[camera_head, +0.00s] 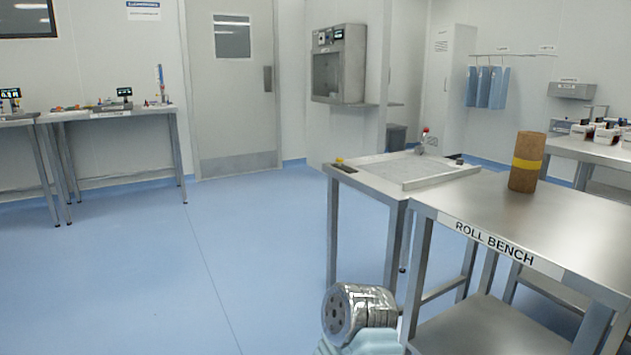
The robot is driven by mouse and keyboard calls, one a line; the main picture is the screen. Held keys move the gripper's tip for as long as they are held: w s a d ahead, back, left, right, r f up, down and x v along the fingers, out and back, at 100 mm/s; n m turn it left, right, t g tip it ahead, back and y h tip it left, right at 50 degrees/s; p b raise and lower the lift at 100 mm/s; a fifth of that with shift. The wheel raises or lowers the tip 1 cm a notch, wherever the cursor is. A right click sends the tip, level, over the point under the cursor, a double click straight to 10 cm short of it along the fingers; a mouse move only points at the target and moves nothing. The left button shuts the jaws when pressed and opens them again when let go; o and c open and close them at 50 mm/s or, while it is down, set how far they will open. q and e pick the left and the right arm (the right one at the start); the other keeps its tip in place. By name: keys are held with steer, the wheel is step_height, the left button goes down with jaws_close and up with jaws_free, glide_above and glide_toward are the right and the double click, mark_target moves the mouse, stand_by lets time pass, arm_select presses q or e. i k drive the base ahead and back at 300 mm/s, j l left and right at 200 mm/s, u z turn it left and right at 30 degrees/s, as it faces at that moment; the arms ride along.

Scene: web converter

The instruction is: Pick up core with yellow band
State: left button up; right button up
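The core with the yellow band (526,166) is a brown cylinder standing upright on the roll bench (580,225), near its back left edge. The yellow band runs around its middle. The core stands free, with nothing touching its sides. Neither of my grippers shows in the head view. A silver, rounded part of my arm shows at the bottom centre, in front of the bench and left of it, with no fingers visible.
A smaller table with a pale tray (425,170) adjoins the bench at its back left. A side table (595,152) with several small containers stands at the right. Benches (120,112) line the left wall. The blue floor (200,260) at left and centre is clear.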

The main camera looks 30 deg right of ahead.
mark_target(530, 145)
steer(key=i+z, duration=0.15)
steer(key=i, duration=0.3)
steer(key=i+j+z, duration=0.15)
steer(key=i, duration=0.35)
steer(key=i+j+z, duration=0.1)
steer(key=i, duration=0.35)
steer(key=i+j+z, duration=0.15)
steer(key=i, duration=0.3)
steer(key=j, duration=0.1)
